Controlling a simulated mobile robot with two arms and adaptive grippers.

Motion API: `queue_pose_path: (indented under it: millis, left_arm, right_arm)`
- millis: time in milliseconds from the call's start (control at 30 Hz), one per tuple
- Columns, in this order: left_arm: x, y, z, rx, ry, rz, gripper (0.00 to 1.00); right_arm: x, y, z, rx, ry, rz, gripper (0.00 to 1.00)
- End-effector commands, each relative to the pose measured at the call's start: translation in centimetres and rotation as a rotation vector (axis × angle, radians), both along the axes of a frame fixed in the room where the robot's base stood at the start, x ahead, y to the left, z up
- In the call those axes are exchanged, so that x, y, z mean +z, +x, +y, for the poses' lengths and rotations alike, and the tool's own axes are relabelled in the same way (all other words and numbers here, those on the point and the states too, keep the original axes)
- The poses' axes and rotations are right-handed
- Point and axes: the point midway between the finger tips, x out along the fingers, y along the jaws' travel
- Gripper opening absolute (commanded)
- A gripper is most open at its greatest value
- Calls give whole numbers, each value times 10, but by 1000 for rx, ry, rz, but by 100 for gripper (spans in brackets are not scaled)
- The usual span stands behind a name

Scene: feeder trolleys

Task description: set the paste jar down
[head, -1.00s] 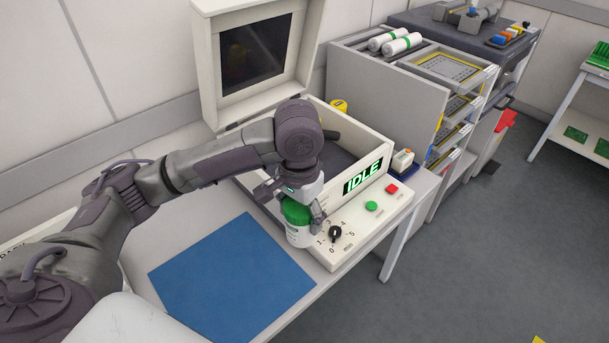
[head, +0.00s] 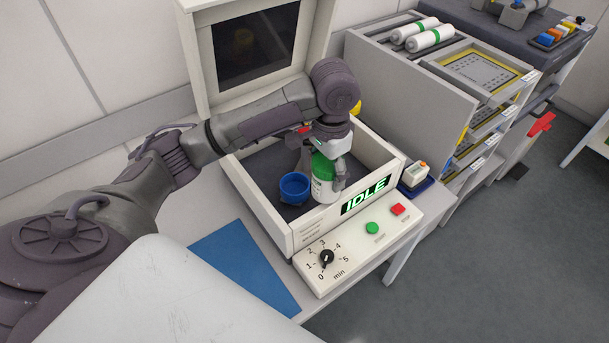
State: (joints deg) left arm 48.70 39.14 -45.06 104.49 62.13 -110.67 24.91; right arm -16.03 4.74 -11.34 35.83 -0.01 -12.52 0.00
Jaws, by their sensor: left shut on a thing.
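The paste jar (head: 323,190) is white with a green lid and looks upright. My left gripper (head: 325,172) is shut on it from above, with fingers on either side of the lid. The jar is inside the open box of the machine (head: 282,238), near the front wall with the lit IDLE display (head: 366,195). A blue round cup (head: 294,188) stands in the box just left of the jar. I cannot tell whether the jar touches the box floor. My right gripper is not in view.
The machine's lid (head: 197,60) stands open at the back. A blue mat (head: 240,262) lies on the table at the front left. A small device (head: 414,175) sits right of the box. A grey rack (head: 400,95) stands behind on the right.

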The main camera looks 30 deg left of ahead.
Motion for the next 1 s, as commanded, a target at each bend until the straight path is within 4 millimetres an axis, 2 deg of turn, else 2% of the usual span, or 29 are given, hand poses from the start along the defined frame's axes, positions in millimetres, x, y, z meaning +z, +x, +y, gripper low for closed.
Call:
queue_pose_path:
  millis: [167,367,500,633,800,1000]
  left_arm:
    - [-16,9,30,9,5,2,6]
    - [-42,24,71,9,5,3,6]
    - [-57,33,93,6,3,1,6]
    - [-65,38,104,4,2,-1,6]
    - [-76,38,107,1,2,1,6]
    - [-102,38,107,3,3,1,6]
  right_arm:
    - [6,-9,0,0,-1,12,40]
    - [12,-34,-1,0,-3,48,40]
    - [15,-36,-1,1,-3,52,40]
    - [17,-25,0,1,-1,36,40]
    - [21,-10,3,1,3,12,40]
    - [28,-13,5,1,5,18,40]
